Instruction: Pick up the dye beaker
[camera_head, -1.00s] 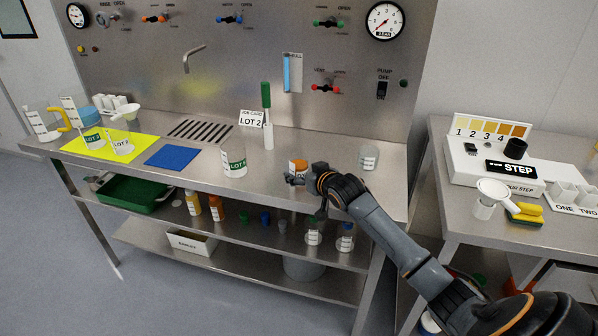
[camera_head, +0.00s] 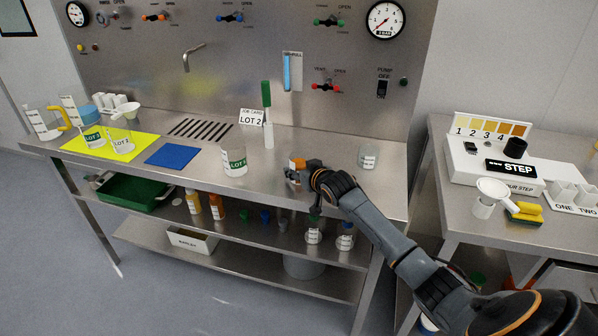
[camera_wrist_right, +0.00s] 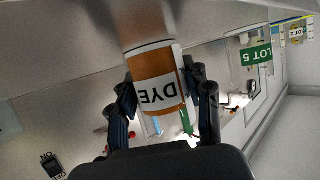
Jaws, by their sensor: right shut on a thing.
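The dye beaker (camera_wrist_right: 155,82) has an orange band and a white label reading DYE. In the right wrist view it sits between the two fingers of my right gripper (camera_wrist_right: 165,105), which is shut on it. In the head view the beaker's orange part (camera_head: 297,163) shows just above my right gripper (camera_head: 298,178), which hides most of it. It is at the front right part of the steel bench (camera_head: 200,178). I cannot tell whether it touches the bench top. My left gripper is out of view.
A green-handled brush (camera_head: 267,100) stands behind. A blue mat (camera_head: 172,156) and a yellow mat (camera_head: 140,150) lie further left.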

